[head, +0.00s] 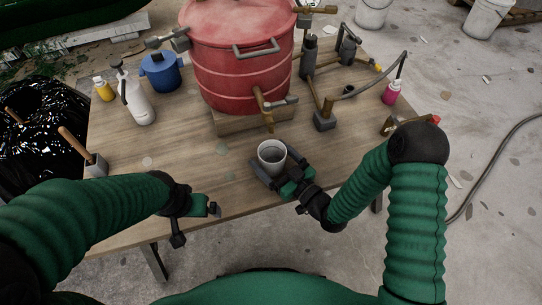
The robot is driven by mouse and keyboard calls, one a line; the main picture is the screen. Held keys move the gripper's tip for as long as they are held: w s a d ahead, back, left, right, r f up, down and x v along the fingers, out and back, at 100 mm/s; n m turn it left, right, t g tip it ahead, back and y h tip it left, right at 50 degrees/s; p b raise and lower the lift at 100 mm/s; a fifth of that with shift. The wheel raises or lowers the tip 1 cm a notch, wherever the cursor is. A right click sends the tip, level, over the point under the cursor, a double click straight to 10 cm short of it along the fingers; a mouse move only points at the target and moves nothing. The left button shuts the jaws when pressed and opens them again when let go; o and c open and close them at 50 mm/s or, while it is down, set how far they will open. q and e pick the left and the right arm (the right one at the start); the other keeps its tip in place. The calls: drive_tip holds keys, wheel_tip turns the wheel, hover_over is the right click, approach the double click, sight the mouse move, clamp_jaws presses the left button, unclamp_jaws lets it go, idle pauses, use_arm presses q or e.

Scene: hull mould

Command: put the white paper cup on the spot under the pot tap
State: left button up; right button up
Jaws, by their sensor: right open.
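The white paper cup (271,153) stands upright on the wooden table, near its front edge and just in front of the pot tap (266,108). The tap sticks out from the front of the red pot (236,62). My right gripper (276,163) is open, with one finger on each side of the cup; I cannot tell whether they touch it. The tabletop directly below the tap shows no clear mark. My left gripper (198,224) is at the table's front edge, away from the cup; its jaw opening is unclear.
On the table (190,160) stand a white spray bottle (138,103), a blue pot (161,72), a yellow bottle (104,89) and a pink bottle (391,93). A grey block with a wooden handle (97,165) is at left. Metal pipework (325,115) stands right of the tap.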

use_arm(q)
drive_tip(key=shift+w+p+v, duration=0.25)
drive_tip(key=shift+p+v, duration=0.7)
drive_tip(key=shift+v, duration=0.15)
use_arm(e)
drive_tip(key=v, duration=1.2)
drive_tip(key=shift+d, duration=0.1)
